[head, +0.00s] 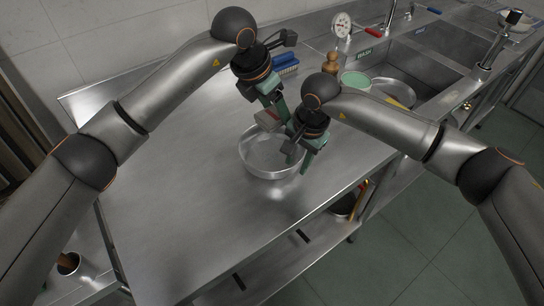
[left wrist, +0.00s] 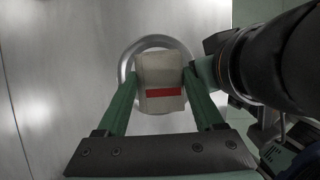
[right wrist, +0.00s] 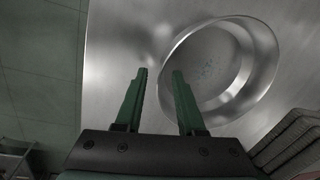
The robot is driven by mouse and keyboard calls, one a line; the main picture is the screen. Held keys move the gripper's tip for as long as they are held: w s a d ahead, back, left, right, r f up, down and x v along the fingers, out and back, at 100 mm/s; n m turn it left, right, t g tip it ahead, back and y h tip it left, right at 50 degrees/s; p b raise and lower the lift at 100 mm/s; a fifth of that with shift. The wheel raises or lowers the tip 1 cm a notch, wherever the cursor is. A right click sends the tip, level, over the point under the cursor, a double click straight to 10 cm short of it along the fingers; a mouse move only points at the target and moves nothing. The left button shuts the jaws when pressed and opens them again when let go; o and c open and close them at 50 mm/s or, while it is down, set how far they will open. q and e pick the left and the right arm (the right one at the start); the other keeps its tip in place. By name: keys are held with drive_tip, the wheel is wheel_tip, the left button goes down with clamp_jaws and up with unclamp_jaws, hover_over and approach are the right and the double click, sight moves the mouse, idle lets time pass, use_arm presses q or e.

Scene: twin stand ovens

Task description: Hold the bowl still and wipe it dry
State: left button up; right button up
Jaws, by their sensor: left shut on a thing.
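The steel bowl (head: 258,163) stands upright on the steel counter; its inside with small droplet-like specks shows in the right wrist view (right wrist: 215,70). My left gripper (head: 273,108) is shut on a folded off-white cloth (left wrist: 160,75) with a red stripe and holds it above the bowl, which is partly hidden behind the cloth in the left wrist view (left wrist: 126,62). My right gripper (head: 301,153) is open at the bowl's right side. In the right wrist view its fingers (right wrist: 160,75) are apart near the rim; I cannot tell whether they touch it.
A blue brush (head: 286,66), a wooden item (head: 331,63) and a green-topped container (head: 355,79) stand behind the bowl. Sinks (head: 420,68) and a tap (head: 495,45) lie to the right. The counter (head: 180,200) left of the bowl is clear; its front edge is near the bowl.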

wheel_tip(320, 180, up, 11)
drive_tip(key=s+d, duration=0.1)
drive_tip(key=shift+d, duration=0.1)
idle(0.4)
drive_tip(key=shift+s+f, duration=0.1)
drive_tip(key=shift+f, duration=0.05)
